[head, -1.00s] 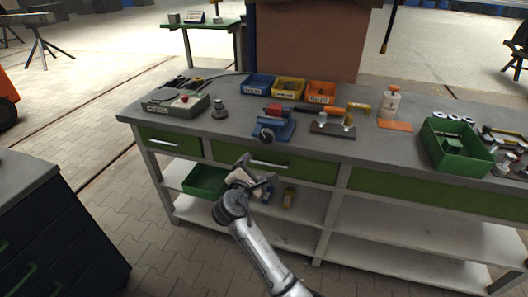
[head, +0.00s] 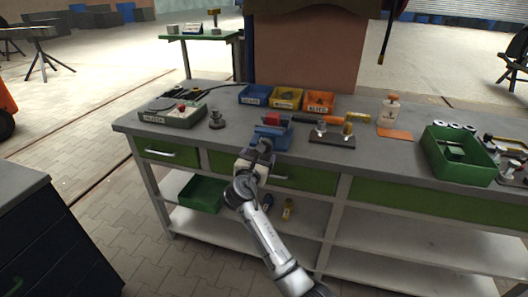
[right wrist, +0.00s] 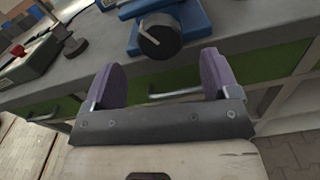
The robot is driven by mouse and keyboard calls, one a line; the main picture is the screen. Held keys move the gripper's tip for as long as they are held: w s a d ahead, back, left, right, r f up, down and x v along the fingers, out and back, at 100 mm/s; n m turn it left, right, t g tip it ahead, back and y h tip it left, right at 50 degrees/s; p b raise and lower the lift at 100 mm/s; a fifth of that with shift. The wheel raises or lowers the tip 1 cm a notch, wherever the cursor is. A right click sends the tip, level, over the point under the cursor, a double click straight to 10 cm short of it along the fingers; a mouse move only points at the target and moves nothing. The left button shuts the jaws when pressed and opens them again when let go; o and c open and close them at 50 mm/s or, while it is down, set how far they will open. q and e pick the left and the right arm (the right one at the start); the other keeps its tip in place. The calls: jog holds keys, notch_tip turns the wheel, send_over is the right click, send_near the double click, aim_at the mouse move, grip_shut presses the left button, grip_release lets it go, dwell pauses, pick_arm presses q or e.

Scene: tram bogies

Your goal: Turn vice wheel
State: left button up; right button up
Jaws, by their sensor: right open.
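The blue vice (head: 280,134) with a red part on top stands at the front edge of the grey workbench. Its dark round wheel (right wrist: 160,36) shows in the right wrist view, facing me over the bench edge, with a light handle on its face. My right gripper (right wrist: 160,78) is open and empty. Its two purple fingers point at the wheel, one to each side and short of it, with a gap between. In the head view my right gripper (head: 261,148) is in front of the vice and hides the wheel. My left gripper is not in view.
A green drawer front (head: 300,176) lies below.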

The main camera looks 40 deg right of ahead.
jog(key=shift+b+x, duration=1)
jog(key=shift+x, duration=2)
jog(key=shift+c, duration=0.3)
